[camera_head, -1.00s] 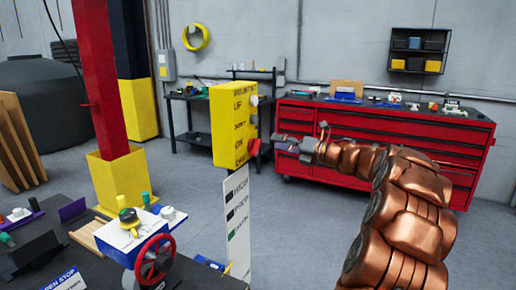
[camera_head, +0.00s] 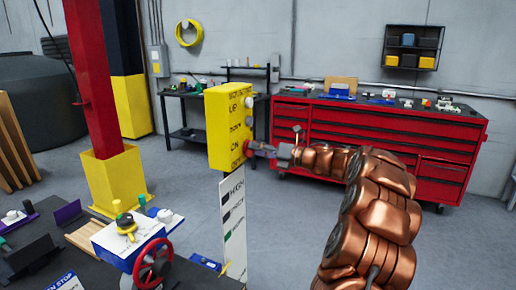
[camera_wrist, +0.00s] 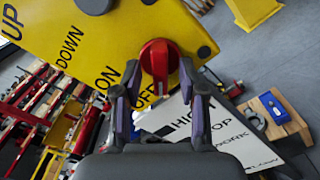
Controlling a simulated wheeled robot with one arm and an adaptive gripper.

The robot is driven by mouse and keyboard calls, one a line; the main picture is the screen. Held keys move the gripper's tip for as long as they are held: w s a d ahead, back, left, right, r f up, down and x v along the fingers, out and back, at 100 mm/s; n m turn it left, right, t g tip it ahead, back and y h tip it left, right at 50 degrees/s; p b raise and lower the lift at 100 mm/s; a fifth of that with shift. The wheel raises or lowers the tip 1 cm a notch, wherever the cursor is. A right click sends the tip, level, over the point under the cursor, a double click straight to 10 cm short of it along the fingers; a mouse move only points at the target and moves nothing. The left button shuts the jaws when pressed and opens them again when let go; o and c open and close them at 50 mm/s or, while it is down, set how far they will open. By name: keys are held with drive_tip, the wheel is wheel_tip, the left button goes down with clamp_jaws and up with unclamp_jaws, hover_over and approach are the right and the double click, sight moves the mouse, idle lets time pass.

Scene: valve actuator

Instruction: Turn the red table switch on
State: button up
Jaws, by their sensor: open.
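The red switch (camera_wrist: 159,62) is a rotary knob on the yellow control box (camera_wrist: 110,35). In the wrist view it sits near the ON and OFF lettering, and its bar runs nearly straight up and down in the picture. My gripper (camera_wrist: 158,92) is open, with one finger on each side of the knob's lower part; I cannot tell whether they touch it. In the head view the yellow box (camera_head: 230,128) stands at the middle, and my gripper (camera_head: 256,148) reaches its right side from the right. The red knob is mostly hidden there by my gripper.
A white sign (camera_head: 233,225) hangs below the box. A dark table (camera_head: 120,275) at front left holds a red valve wheel (camera_head: 154,263) and a blue-white block (camera_head: 137,236). A red tool cabinet (camera_head: 390,140) stands behind my arm. Open floor lies between.

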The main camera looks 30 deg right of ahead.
drive_tip(key=shift+w, duration=0.1)
drive_tip(key=shift+c, duration=0.4)
clamp_jaws()
